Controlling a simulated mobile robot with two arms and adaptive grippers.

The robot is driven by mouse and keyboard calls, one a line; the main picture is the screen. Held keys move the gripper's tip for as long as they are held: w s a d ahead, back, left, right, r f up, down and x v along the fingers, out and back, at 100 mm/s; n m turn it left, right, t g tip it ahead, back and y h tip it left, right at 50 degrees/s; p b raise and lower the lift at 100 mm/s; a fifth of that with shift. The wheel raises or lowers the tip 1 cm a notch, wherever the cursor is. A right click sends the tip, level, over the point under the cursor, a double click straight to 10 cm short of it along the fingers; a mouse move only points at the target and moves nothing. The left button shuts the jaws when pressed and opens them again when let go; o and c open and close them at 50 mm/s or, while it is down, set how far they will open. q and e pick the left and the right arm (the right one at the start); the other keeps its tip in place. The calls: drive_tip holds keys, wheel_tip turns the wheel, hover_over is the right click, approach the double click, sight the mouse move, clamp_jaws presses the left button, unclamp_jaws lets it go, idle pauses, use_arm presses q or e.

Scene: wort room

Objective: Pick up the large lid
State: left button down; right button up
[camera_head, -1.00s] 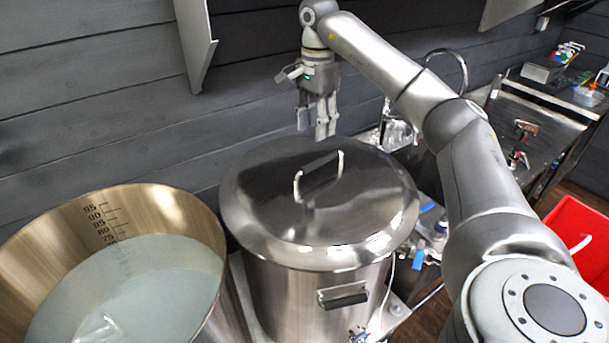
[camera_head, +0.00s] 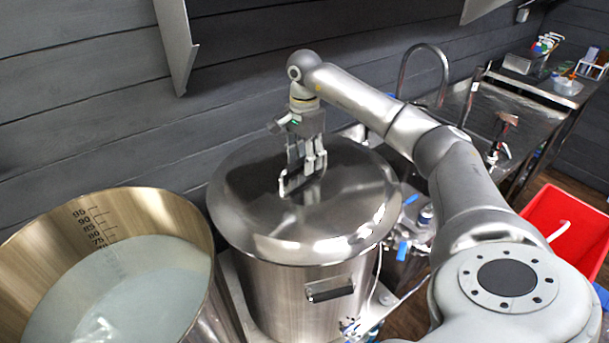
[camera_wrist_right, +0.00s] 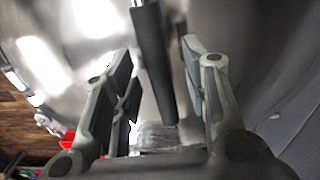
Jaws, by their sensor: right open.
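The large lid (camera_head: 250,215) is a shiny domed steel cover lying on a tall steel pot (camera_head: 285,300). Its bar handle (camera_head: 292,184) has a dark grip and stands at the top of the dome. My right gripper (camera_head: 308,170) is over the lid at the handle, pointing down, and partly covers it in the head view. In the right wrist view, the dark handle (camera_wrist_right: 155,65) runs between the two spread fingers of my right gripper (camera_wrist_right: 160,95), with space on both sides. My left gripper is not in view.
An open steel kettle (camera_head: 195,235) with volume marks and pale liquid stands left of the pot. A curved tap (camera_head: 445,75) and a steel bench are behind on the right. A red bin (camera_head: 565,225) is on the floor at right. Wall brackets hang above.

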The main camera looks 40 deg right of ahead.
drive_tip(key=shift+f, duration=0.2)
drive_tip(key=shift+f, duration=0.25)
idle(0.4)
clamp_jaws()
drive_tip(key=shift+w+r, duration=0.1)
drive_tip(key=shift+w, duration=0.05)
idle(0.3)
